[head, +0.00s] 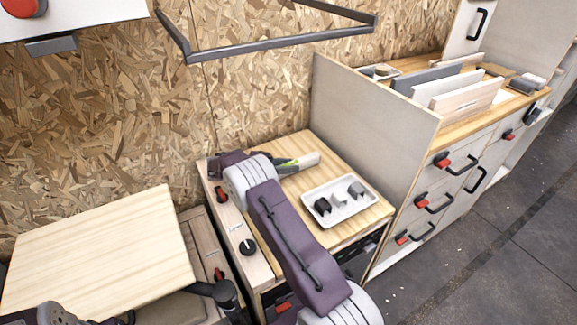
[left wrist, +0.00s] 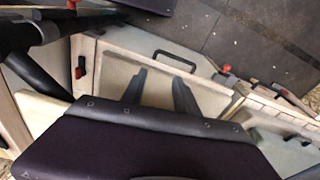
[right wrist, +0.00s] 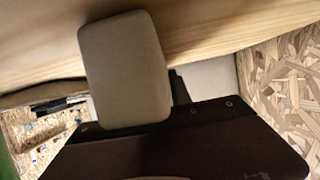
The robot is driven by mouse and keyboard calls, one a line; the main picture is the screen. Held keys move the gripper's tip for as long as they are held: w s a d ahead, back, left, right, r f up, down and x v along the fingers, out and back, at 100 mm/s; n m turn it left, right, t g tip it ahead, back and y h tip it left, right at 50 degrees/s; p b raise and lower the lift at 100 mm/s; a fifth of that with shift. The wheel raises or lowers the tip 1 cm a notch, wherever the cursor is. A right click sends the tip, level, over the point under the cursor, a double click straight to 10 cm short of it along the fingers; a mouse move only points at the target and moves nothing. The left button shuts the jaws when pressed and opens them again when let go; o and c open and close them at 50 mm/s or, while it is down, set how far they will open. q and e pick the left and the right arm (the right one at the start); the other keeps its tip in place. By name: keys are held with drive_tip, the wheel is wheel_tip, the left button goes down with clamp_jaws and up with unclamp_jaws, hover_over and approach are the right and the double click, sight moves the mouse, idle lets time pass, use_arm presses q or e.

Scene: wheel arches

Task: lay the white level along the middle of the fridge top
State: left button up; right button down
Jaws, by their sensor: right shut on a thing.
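I cannot tell whether the level touches the top. In the right wrist view a pale blunt block, likely the level's end (right wrist: 125,70), stands in front of the wood surface (right wrist: 210,22). My left gripper (left wrist: 159,80) is open and empty in the left wrist view, over pale cabinet fronts.
A white tray (head: 358,213) with several small dark and grey pieces sits on the right of the fridge top. A grey upright panel (head: 375,110) borders the top on the right, and the chipboard wall (head: 255,105) stands behind. A pale wooden board (head: 100,250) is at left.

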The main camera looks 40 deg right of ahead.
drive_tip(key=c, duration=1.1)
unclamp_jaws()
